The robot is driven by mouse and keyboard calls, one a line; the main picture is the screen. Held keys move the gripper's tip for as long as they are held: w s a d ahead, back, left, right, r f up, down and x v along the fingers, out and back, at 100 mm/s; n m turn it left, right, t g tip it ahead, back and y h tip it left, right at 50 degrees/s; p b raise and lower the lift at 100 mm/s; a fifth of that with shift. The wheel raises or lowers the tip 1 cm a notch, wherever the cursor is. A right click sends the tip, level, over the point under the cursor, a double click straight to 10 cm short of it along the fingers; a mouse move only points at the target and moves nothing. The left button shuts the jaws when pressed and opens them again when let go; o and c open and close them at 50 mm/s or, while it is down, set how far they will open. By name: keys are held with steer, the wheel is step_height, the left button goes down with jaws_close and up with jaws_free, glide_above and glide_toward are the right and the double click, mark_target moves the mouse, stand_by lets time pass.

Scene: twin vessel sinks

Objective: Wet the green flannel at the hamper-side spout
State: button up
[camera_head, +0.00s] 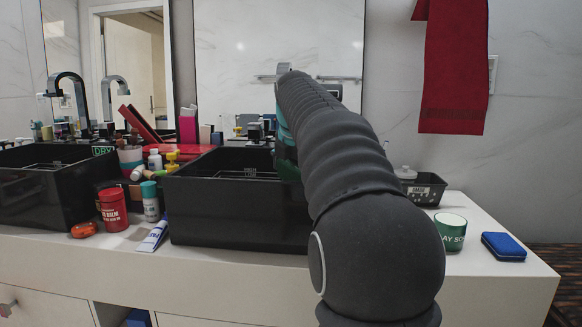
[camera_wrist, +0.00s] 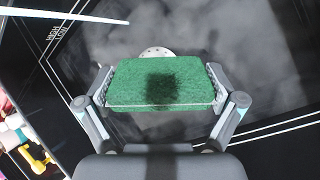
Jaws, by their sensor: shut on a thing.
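The green flannel (camera_wrist: 158,83) is a folded pad held level between the two fingers of my gripper (camera_wrist: 160,90) in the wrist view. A dark patch marks the middle of its top; I cannot tell whether it is wet or shaded. Beneath it is a black basin with a round pale drain (camera_wrist: 156,53) partly covered by the flannel. In the head view my arm reaches over the right black basin (camera_head: 240,215) and hides most of the gripper. A chrome spout (camera_head: 283,69) shows just above the arm, mostly hidden. No running water is clearly visible.
The left basin (camera_head: 50,205) has its own chrome spout (camera_head: 66,80). Between the basins stand a red jar (camera_head: 112,208), bottles and a tube. Right of my arm are a green cup (camera_head: 451,231), a blue case (camera_head: 503,247) and a black tray (camera_head: 424,190). A red towel (camera_head: 454,70) hangs above.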

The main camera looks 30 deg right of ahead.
steer(key=shift+s+a+r+p, duration=0.25)
steer(key=shift+s+a+r, duration=0.1)
steer(key=shift+s+r, duration=0.35)
steer(key=shift+s+a+r+p, duration=0.35)
steer(key=shift+s+r, duration=0.25)
steer(key=shift+s, duration=0.15)
steer(key=shift+s+a+r+p, duration=0.2)
steer(key=shift+s+a+r, duration=0.15)
steer(key=shift+s+r, duration=0.35)
